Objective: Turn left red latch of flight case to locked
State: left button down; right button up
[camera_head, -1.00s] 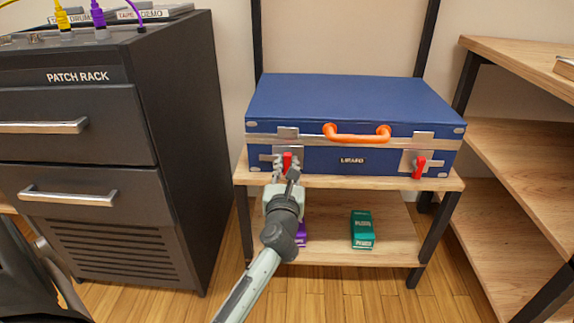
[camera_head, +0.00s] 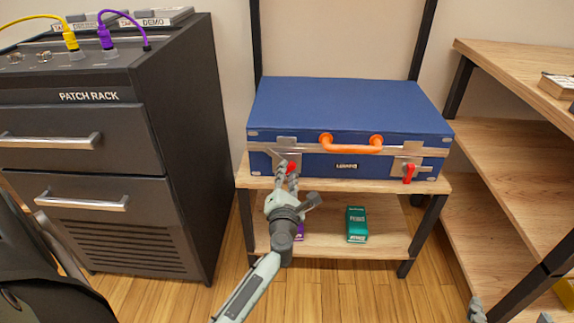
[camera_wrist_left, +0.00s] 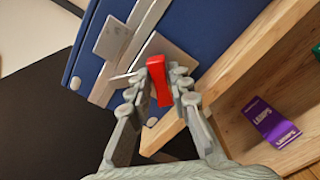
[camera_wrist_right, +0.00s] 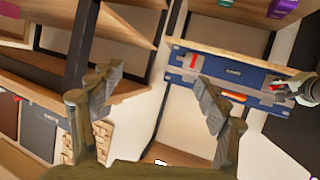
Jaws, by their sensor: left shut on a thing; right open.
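The blue flight case (camera_head: 340,105) lies closed on a wooden shelf, with an orange handle (camera_head: 350,146) on its front. Its left red latch (camera_head: 291,168) is mostly covered by my left gripper (camera_head: 287,180) in the head view. In the left wrist view, the left latch (camera_wrist_left: 158,78) sits between the fingers of my left gripper (camera_wrist_left: 157,86), which is shut on it. The latch looks slanted to the case's metal band; its exact angle is unclear. The right red latch (camera_head: 408,173) points down. My right gripper (camera_wrist_right: 160,82) is open and empty, away from the case.
A purple box (camera_wrist_left: 270,122) and a green box (camera_head: 356,224) stand on the lower shelf. The dark patch rack (camera_head: 90,130) is left of the case. A wooden shelf unit (camera_head: 500,150) stands at the right. The floor in front has free room.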

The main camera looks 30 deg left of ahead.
pick_arm(q)
jog(key=shift+r+m+p, duration=0.1)
jog(key=shift+m+p, duration=0.85)
jog(key=shift+m, duration=0.25)
jog(key=shift+d+m+p, duration=0.1)
jog(key=shift+m+p, duration=0.8)
jog(key=shift+m, duration=0.3)
pick_arm(e)
jog(key=s+d+f+m+g+h, duration=0.2)
jog(key=s+d+f+g+h, duration=0.3)
jog(key=s+d+f+g, duration=0.7)
pick_arm(q)
jog(key=m+p, duration=0.2)
jog(key=m, duration=0.1)
jog(key=shift+f+m+p, duration=0.2)
jog(key=shift+m+p, duration=0.1)
jog(key=shift+f+m+p, duration=0.15)
jog(key=shift+m+p, duration=0.15)
jog(key=shift+m, duration=0.4)
pick_arm(e)
notch_tip(320, 180, down, 6)
jog(key=t, duration=0.2)
jog(key=shift+w+d+f+y, duration=0.15)
jog(key=shift+w+d+y, duration=0.15)
jog(key=shift+w+d, duration=0.1)
pick_arm(q)
jog(key=c, duration=1.4)
grip_release()
